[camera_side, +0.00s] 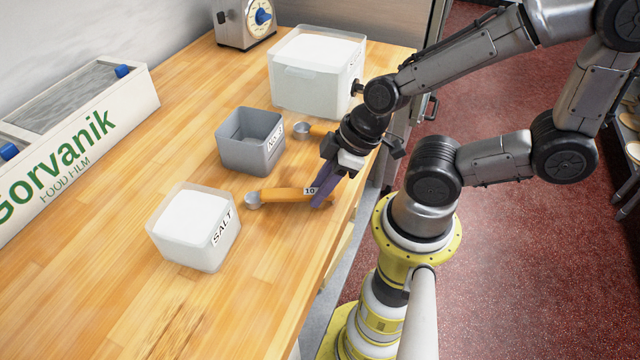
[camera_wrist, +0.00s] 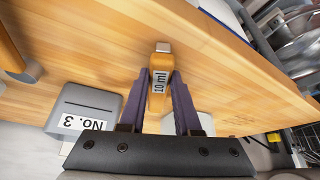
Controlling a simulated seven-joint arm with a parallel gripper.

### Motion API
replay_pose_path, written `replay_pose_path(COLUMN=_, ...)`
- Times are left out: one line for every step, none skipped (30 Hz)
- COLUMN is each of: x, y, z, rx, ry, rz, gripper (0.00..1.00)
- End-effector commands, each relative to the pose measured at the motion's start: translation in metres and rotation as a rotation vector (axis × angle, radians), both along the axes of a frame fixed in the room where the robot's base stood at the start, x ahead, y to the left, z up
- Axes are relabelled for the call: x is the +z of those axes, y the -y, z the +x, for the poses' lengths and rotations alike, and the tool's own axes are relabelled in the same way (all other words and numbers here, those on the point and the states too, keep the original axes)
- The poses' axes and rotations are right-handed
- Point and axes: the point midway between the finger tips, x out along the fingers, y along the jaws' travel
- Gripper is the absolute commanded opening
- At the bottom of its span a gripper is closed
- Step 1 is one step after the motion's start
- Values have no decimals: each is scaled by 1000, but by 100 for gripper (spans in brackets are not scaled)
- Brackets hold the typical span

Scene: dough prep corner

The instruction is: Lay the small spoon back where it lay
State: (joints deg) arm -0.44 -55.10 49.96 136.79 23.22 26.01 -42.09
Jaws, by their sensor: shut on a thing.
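A spoon with an orange handle (camera_side: 285,194) and a metal bowl lies between the grey bin and the salt tub. Its tag reads 10 in the side view and 10 ml in the wrist view (camera_wrist: 158,85). My gripper (camera_side: 318,200) is shut on the handle near its outer end; both purple fingers (camera_wrist: 158,90) flank it. The spoon is roughly level and close to the table; I cannot tell whether it touches.
The grey bin (camera_side: 235,150), marked No. 3 in the wrist view (camera_wrist: 85,106), and the white salt tub (camera_side: 190,240) flank the spoon. A large white tub (camera_side: 318,95), a scale (camera_side: 234,22) and a food film box (camera_side: 90,125) stand behind. The table's front is clear.

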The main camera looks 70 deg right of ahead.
Motion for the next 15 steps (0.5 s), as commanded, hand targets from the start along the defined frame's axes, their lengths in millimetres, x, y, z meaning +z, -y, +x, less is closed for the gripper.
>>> replay_pose_path(x=-1, y=0, z=0, rx=0, ry=1, rz=0, gripper=0)
replay_pose_path(x=-1, y=0, z=0, rx=0, ry=1, rz=0, gripper=0)
replay_pose_path(x=-2, y=0, z=0, rx=-1, ry=1, rz=0, gripper=0)
replay_pose_path(x=-2, y=0, z=0, rx=-1, ry=1, rz=0, gripper=0)
replay_pose_path(x=-3, y=0, z=0, rx=-1, ry=2, rz=0, gripper=0)
replay_pose_path(x=-4, y=0, z=0, rx=-1, ry=2, rz=0, gripper=0)
replay_pose_path(x=-3, y=0, z=1, rx=-1, ry=3, rz=1, gripper=37)
replay_pose_path(x=-3, y=0, z=1, rx=-1, ry=3, rz=1, gripper=42)
replay_pose_path(x=-3, y=0, z=0, rx=-1, ry=2, rz=0, gripper=49)
replay_pose_path(x=-3, y=0, z=0, rx=-1, ry=2, rz=0, gripper=55)
replay_pose_path(x=-3, y=0, z=0, rx=-1, ry=2, rz=0, gripper=60)
replay_pose_path(x=-3, y=0, z=0, rx=-1, ry=2, rz=0, gripper=66)
replay_pose_path(x=-3, y=0, z=0, rx=-1, ry=2, rz=0, gripper=66)
replay_pose_path(x=-3, y=0, z=0, rx=-1, ry=2, rz=0, gripper=66)
replay_pose_path(x=-3, y=0, z=0, rx=-1, ry=1, rz=0, gripper=66)
